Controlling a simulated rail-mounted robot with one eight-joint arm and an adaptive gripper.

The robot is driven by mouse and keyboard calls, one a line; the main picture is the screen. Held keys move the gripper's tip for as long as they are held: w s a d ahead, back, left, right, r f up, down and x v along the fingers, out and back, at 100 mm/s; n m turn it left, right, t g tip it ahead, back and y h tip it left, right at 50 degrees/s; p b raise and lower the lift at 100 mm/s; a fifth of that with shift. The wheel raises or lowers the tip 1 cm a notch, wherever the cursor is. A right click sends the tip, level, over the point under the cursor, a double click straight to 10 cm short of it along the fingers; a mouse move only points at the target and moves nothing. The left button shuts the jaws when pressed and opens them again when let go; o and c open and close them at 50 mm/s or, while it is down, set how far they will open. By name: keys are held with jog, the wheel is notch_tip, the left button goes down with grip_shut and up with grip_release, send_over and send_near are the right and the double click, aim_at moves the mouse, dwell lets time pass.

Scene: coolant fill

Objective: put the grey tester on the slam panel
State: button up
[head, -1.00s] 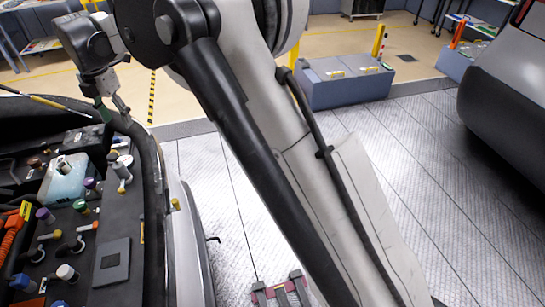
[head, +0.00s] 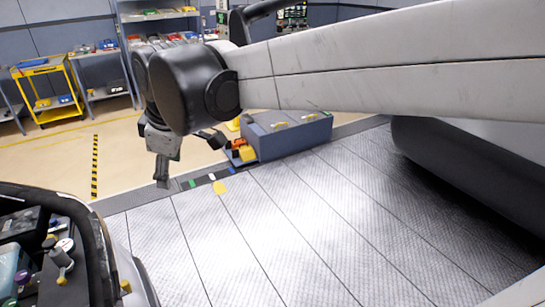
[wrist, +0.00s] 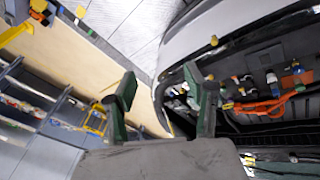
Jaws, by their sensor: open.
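My gripper (head: 162,172) hangs pointing down over the floor, beyond the car's engine bay in the head view. In the wrist view my gripper (wrist: 163,98) has its two green-and-black fingers wide apart with nothing between them. I cannot make out the grey tester for certain in either current view. The slam panel cannot be clearly told apart; only part of the car's engine bay (head: 62,262) shows at the lower left of the head view. The wrist view shows the bay (wrist: 265,65) at the right.
A blue-grey chest (head: 292,134) stands on the floor right of my gripper, with orange and yellow items (head: 243,152) at its left end. A yellow cart (head: 45,90) and shelves (head: 160,15) are at the back. An orange hose (wrist: 262,108) lies in the bay.

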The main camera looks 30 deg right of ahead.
jog(key=s+d+f+m+t, duration=0.1)
jog(key=s+d+f+m, duration=0.3)
jog(key=s, duration=0.4)
jog(key=s+d+f+m+t, duration=0.1)
jog(key=s+d+f+m, duration=0.2)
jog(key=s+d+m, duration=0.2)
jog(key=s+m, duration=0.2)
jog(key=s, duration=0.1)
jog(key=shift+d+f+t+h, duration=0.3)
jog(key=shift+d+f+h, duration=0.05)
jog(key=shift+f+h, duration=0.05)
notch_tip(320, 180, down, 5)
jog(key=b, duration=0.4)
jog(key=shift+r+b, duration=0.15)
jog(key=shift+b, duration=0.2)
jog(key=shift+r, duration=0.1)
